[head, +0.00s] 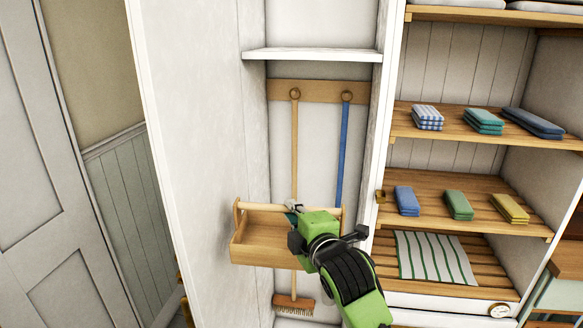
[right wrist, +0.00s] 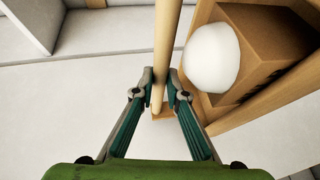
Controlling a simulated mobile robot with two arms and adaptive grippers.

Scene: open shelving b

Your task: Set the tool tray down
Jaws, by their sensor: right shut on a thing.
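The tool tray (head: 262,252) is a light wooden open box with a round bar handle (head: 262,207) along its top. It is in the head view, held in front of the narrow left compartment of the cupboard. My right gripper (head: 296,209) is shut on the handle, and my green and black arm hides the tray's right part. In the right wrist view the fingers (right wrist: 158,96) close around the handle bar (right wrist: 166,45). The tray's side (right wrist: 275,105) shows there with a white rounded thing (right wrist: 212,58) and a brown block (right wrist: 260,45). My left gripper is out of view.
A broom (head: 294,305) and a blue-handled pole (head: 344,150) hang behind the tray from a wooden rail (head: 320,91). A white shelf (head: 312,54) is above. At right, shelves hold folded cloths (head: 428,117); a striped cloth (head: 434,257) lies on a slatted shelf.

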